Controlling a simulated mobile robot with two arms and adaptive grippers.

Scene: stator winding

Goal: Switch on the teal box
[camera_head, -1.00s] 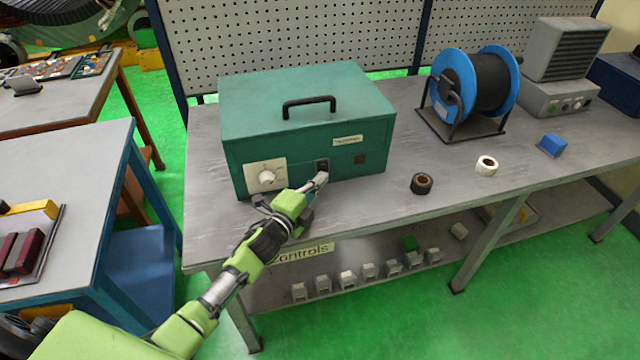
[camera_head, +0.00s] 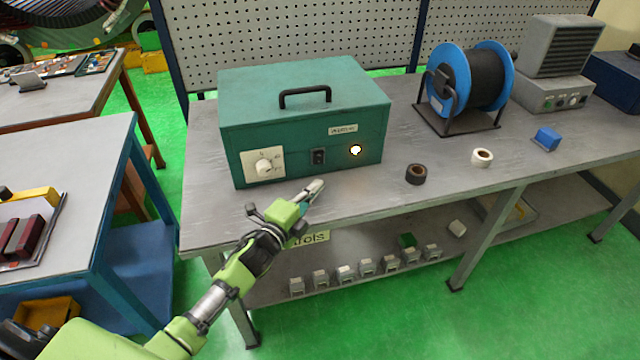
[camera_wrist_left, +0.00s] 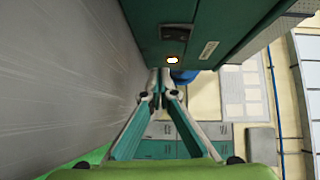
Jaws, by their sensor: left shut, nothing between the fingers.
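The teal box (camera_head: 300,112) stands on the grey workbench, with a black handle on its lid. Its front has a dial on a cream plate (camera_head: 263,165), a black rocker switch (camera_head: 318,157) and a round lamp (camera_head: 355,150) that glows bright yellow-white. In the left wrist view the switch (camera_wrist_left: 174,33) and the lit lamp (camera_wrist_left: 172,60) also show. My left gripper (camera_head: 316,187) is shut and empty, in front of the box below the switch and apart from it. It also shows shut in the left wrist view (camera_wrist_left: 160,75). My right gripper is out of view.
A dark tape roll (camera_head: 415,174), a white tape roll (camera_head: 482,158) and a blue block (camera_head: 547,138) lie right of the box. A blue cable reel (camera_head: 447,85) stands behind them.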

